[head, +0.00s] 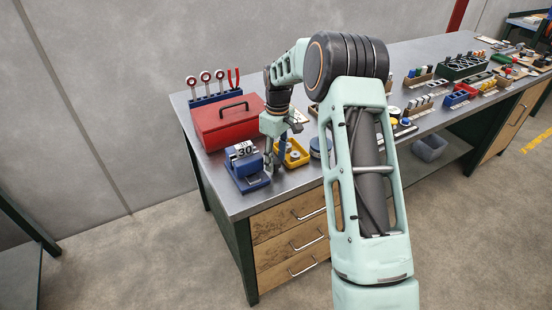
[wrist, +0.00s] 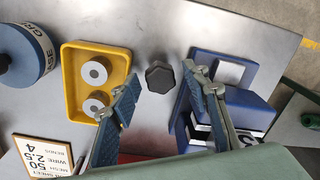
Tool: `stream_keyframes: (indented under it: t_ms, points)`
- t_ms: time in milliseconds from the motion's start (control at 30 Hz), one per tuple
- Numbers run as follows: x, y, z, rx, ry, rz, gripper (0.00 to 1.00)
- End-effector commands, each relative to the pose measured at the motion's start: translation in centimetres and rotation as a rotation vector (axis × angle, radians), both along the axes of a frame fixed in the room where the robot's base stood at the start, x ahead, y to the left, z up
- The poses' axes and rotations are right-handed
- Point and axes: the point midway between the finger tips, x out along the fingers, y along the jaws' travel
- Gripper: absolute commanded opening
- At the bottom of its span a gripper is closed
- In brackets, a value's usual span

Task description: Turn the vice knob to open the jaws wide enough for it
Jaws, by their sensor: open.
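The blue vice (head: 250,178) stands near the left front of the bench, with a white "30" label (head: 244,148) on it. In the wrist view the vice (wrist: 224,102) lies at the right, partly hidden by a finger. A dark six-sided knob (wrist: 160,77) shows between the vice and the yellow tray; its join to the vice is not clear. My gripper (wrist: 159,84) is open, pointing down, with one finger on either side of the knob and visible gaps to it. In the head view my gripper (head: 274,160) is just right of the vice and hides the knob.
A yellow tray (wrist: 72,112) with two round metal parts stands close to my left finger. A red toolbox (head: 222,124) stands behind the vice. Bare bench lies in front.

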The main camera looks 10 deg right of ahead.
Motion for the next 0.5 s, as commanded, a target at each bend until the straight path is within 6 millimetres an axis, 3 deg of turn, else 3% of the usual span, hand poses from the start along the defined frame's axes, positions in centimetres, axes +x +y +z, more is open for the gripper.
stream_keyframes:
  t_ms: [167, 500]
  points:
    - [0.0, -0.1, 0.6, 0.000, 0.001, -0.001, 0.43]
    - [0.1, -0.2, 5.7, -0.001, -0.002, 0.000, 0.43]
